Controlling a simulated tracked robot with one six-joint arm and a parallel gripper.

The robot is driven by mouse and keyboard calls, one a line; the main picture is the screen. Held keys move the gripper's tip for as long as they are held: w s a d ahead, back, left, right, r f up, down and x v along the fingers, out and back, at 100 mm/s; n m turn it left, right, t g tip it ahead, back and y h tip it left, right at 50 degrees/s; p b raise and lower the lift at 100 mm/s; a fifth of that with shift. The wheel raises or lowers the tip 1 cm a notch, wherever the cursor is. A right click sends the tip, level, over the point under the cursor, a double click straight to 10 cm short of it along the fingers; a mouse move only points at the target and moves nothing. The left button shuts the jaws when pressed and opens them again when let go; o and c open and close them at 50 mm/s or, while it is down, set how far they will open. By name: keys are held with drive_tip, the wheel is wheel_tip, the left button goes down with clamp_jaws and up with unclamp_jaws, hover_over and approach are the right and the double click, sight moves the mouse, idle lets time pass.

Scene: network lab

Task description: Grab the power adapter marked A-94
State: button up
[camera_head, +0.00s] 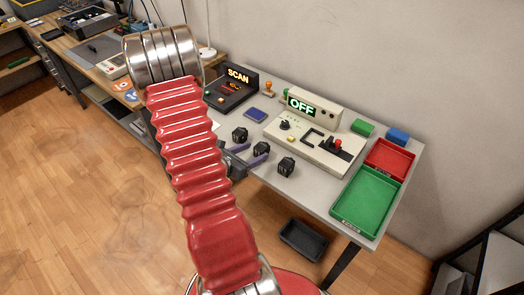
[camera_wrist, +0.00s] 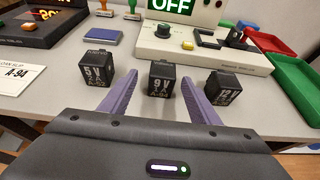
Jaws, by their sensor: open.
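Three black power adapters stand in a row near the table's front edge. In the wrist view, the middle adapter (camera_wrist: 162,77) has a white label that seems to read 9 V, 1 A, A-94. The left adapter (camera_wrist: 97,69) reads 9 V with its lower lines unclear. The right adapter (camera_wrist: 225,86) seems to read 12 V. The middle one also shows in the head view (camera_head: 261,149). My gripper (camera_wrist: 161,76) is open, its purple fingers pointing at the middle adapter, one to each side. Whether the tips reach past its front is unclear. Nothing is held.
A card printed A-94 (camera_wrist: 15,77) lies at the left. Behind the adapters are a SCAN device (camera_head: 231,89), a blue pad (camera_head: 256,114) and a beige console (camera_head: 315,140) showing OFF. A red tray (camera_head: 371,158) and a green tray (camera_head: 345,207) stand at the right.

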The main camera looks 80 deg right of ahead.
sight(257, 151)
drive_tip(key=shift+s+d, duration=0.1)
drive_tip(key=shift+x, duration=2.5)
drive_tip(key=shift+s+f, duration=0.1)
drive_tip(key=shift+f, duration=0.05)
drive_tip(key=shift+c, duration=0.3)
drive_tip(key=c, duration=1.2)
drive_tip(key=shift+r, duration=5.05)
